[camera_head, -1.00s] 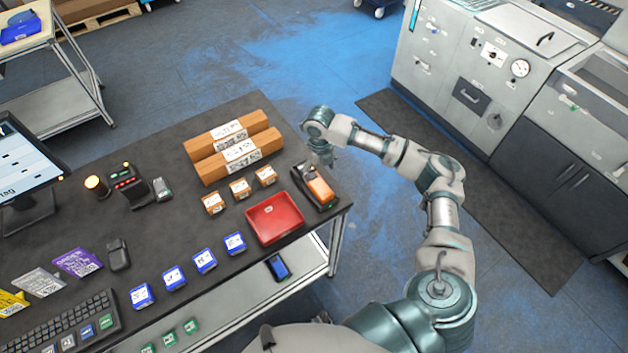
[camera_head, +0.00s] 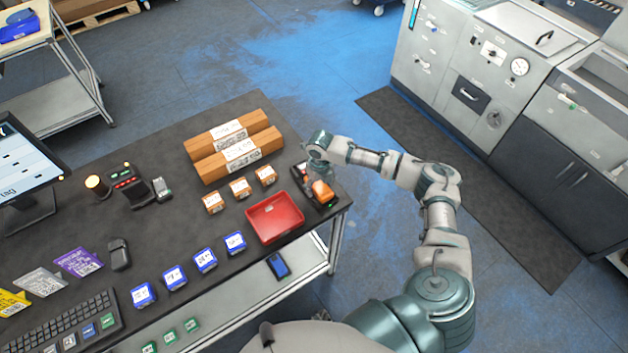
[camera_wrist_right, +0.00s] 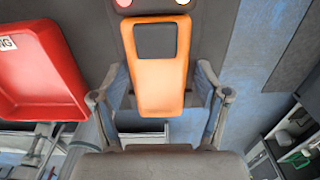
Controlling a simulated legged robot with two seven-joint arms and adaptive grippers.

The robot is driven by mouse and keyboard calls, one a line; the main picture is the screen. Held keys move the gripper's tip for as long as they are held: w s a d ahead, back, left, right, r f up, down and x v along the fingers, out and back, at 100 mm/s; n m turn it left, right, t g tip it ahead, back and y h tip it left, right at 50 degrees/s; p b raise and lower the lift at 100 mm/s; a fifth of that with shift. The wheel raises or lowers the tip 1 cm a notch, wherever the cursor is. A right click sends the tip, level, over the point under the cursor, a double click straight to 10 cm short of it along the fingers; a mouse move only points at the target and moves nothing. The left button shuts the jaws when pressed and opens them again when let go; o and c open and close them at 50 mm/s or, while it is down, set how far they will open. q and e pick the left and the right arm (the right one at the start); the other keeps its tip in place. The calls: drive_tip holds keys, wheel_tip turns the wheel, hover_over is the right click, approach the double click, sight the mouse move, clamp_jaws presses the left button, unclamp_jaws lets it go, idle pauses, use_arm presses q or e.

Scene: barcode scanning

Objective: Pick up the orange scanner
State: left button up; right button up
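The orange scanner (camera_head: 321,190) rests in its black cradle (camera_head: 330,204) at the right end of the dark table. In the right wrist view the orange scanner (camera_wrist_right: 159,70) is upright in the middle, its orange body with a dark square panel. My right gripper (camera_head: 316,180) is right above and over the scanner. In the right wrist view its two fingers (camera_wrist_right: 160,95) are apart, one on each side of the scanner's lower part; I cannot tell whether they touch it. My left gripper is not in view.
A red tray (camera_head: 275,218) stands just left of the scanner; it also shows in the right wrist view (camera_wrist_right: 62,108). Small orange boxes, blue boxes and two long brown boxes (camera_head: 240,158) lie further left. The table's right edge is close by the cradle.

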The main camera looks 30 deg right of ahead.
drive_tip(key=c, duration=1)
drive_tip(key=shift+r, duration=0.1)
